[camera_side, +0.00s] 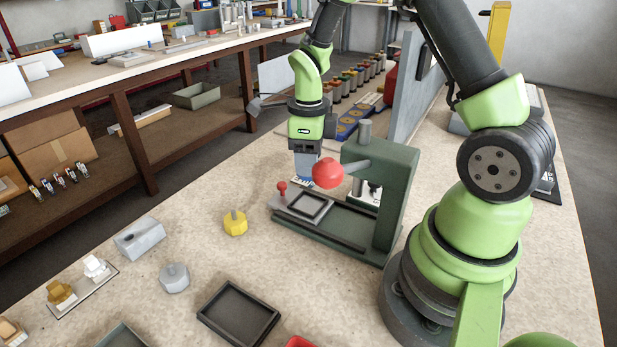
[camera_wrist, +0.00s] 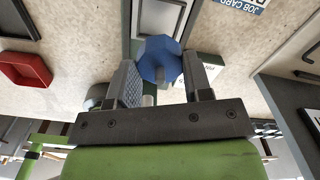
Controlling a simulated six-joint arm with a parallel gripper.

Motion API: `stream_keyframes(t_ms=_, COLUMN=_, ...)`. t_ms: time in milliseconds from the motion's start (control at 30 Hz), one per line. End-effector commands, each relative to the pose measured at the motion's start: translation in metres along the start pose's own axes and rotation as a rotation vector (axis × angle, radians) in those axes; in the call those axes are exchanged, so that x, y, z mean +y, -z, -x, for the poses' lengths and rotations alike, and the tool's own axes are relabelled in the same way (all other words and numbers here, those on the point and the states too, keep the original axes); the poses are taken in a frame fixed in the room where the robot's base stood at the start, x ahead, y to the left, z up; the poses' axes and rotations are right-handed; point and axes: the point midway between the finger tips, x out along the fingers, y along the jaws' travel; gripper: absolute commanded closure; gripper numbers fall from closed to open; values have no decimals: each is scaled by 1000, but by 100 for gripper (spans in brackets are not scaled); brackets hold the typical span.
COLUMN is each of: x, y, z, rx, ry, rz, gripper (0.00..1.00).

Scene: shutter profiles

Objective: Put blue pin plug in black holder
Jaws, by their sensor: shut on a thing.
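The blue pin plug (camera_wrist: 158,60) is a faceted blue head with a short grey pin, seen between the two fingers in the wrist view. My gripper (camera_wrist: 160,85) is shut on it. A black square frame (camera_side: 304,207) lies on the press's sliding plate, in front of my gripper. A larger black tray (camera_side: 238,314) lies on the bench in front. I cannot tell which of these is the black holder.
The green press (camera_side: 385,190) with its red ball lever (camera_side: 328,175) stands close beside my gripper. A yellow plug (camera_side: 235,222), a grey plug (camera_side: 174,278) and a grey block (camera_side: 139,238) stand on the bench. A red tray (camera_wrist: 25,69) is at left in the wrist view.

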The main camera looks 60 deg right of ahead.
Motion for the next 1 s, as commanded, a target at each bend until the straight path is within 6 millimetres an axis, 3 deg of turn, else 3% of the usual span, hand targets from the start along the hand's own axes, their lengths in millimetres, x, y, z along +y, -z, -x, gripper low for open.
stream_keyframes(t_ms=133, x=0, y=-1, z=20, rx=-2, ry=2, rz=-1, gripper=82)
stream_keyframes(t_ms=367, x=15, y=-12, z=24, rx=1, ry=0, rz=139, gripper=82)
stream_keyframes(t_ms=467, x=40, y=-29, z=22, rx=2, ry=-1, rz=358, gripper=82)
stream_keyframes(t_ms=700, x=135, y=-66, z=16, rx=1, ry=-2, rz=1125, gripper=82)
stream_keyframes(t_ms=900, x=206, y=-71, z=12, rx=0, ry=-3, rz=1667, gripper=82)
stream_keyframes(t_ms=1000, x=228, y=-70, z=10, rx=1, ry=-3, rz=1835, gripper=82)
